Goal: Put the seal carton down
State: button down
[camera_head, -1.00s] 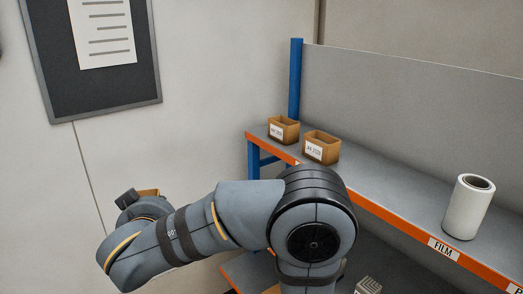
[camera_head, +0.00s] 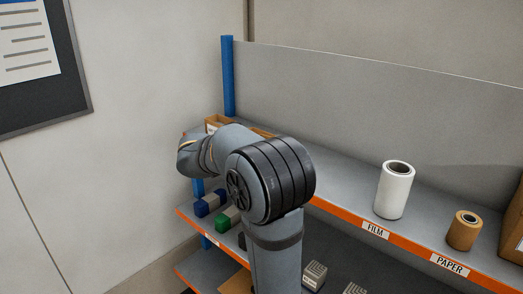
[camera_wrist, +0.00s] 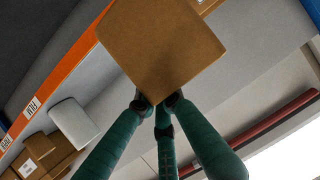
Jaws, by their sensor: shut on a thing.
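My gripper (camera_wrist: 157,103) has dark green fingers with their tips together at the lower edge of a plain brown carton, the seal carton (camera_wrist: 160,45). The gripper is shut on it, and the carton fills the upper middle of the wrist view. Whether it touches a surface cannot be told. In the head view my arm hides the gripper. Brown open cartons show partly behind my arm at the far left end of the top shelf (camera_head: 345,190), one at the back (camera_head: 216,121); I cannot tell whether one of these is the held carton.
A white film roll (camera_head: 394,190) and a brown paper roll (camera_head: 464,230) stand on the top shelf, with a large carton (camera_head: 514,225) at the right edge. Blue (camera_head: 207,204) and green (camera_head: 226,219) items sit on the shelf below. A blue post (camera_head: 228,75) rises at the shelf's left end.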

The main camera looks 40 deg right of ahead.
jog(key=s+d+r+m+g+p, duration=0.1)
jog(key=s+d+r+m+g, duration=0.15)
jog(key=s+d, duration=0.8)
jog(key=s+d+r+m+g+p, duration=0.1)
jog(key=s+d+r+m+g, duration=0.2)
jog(key=s+d, duration=0.75)
jog(key=shift+w+d+n+t, duration=0.8)
jog(key=shift+w+n+t, duration=1)
jog(key=shift+w, duration=1.95)
jog(key=shift+h, duration=0.3)
jog(key=shift+w+a+f+b, duration=0.6)
jog(key=shift+w+a+f, duration=0.75)
jog(key=shift+f, duration=0.6)
jog(key=shift+w+a+f+b, duration=0.55)
jog(key=shift+w+a+f, duration=0.55)
jog(key=shift+w+f, duration=0.7)
jog(key=shift+w+a+f+b, duration=0.6)
jog(key=shift+w+a+f, duration=0.7)
jog(key=shift+f, duration=0.75)
